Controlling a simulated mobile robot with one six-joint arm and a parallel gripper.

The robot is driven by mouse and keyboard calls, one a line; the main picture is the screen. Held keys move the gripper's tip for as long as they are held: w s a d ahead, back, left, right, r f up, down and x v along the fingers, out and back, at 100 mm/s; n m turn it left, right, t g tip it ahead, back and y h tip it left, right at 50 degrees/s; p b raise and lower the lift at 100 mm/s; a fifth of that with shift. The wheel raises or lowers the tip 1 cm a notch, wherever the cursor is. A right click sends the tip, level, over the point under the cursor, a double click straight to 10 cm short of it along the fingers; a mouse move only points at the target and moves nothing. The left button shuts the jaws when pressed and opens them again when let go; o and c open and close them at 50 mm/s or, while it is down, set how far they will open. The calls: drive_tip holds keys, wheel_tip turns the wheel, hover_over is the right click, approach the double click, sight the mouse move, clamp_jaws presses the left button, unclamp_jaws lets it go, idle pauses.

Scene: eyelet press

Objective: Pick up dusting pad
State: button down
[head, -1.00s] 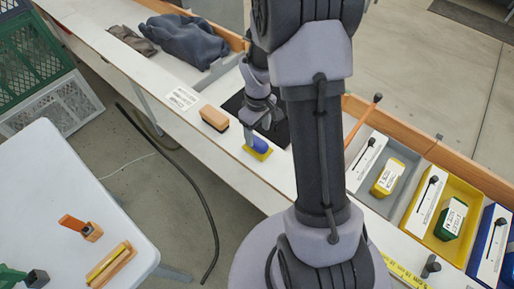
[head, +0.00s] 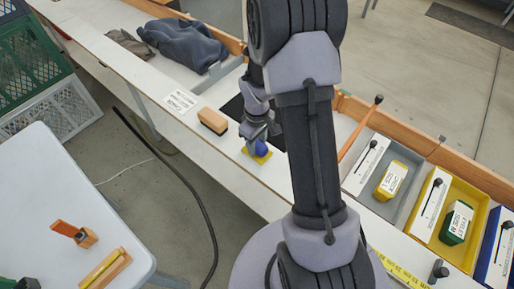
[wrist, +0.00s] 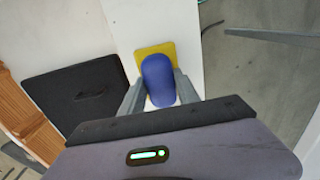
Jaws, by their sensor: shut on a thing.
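The dusting pad has a rounded blue handle on a flat yellow base (head: 256,156). It is on the white bench, near its front edge. In the wrist view the blue handle (wrist: 159,80) is between the two grey fingers of my gripper (wrist: 158,92), which is shut on it. The yellow base shows beyond the handle. In the head view my gripper (head: 261,138) comes down on the handle from above and partly hides it. I cannot tell whether the base is touching the bench.
A wooden brush (head: 213,121) lies left of the pad. A black mat (wrist: 85,98) lies beside it. A grey bin (head: 382,207) and a yellow bin (head: 425,237) stand at right. Dark cloth (head: 182,44) lies at the far end.

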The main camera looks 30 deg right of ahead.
sight(257, 143)
wheel_tip(257, 143, up, 4)
drive_tip(key=shift+r+p, duration=0.1)
drive_tip(key=shift+p, duration=0.9)
drive_tip(key=d+p, duration=0.3)
drive_tip(key=d, duration=1.3)
drive_tip(key=shift+w+r, duration=0.25)
drive_tip(key=shift+r, duration=0.15)
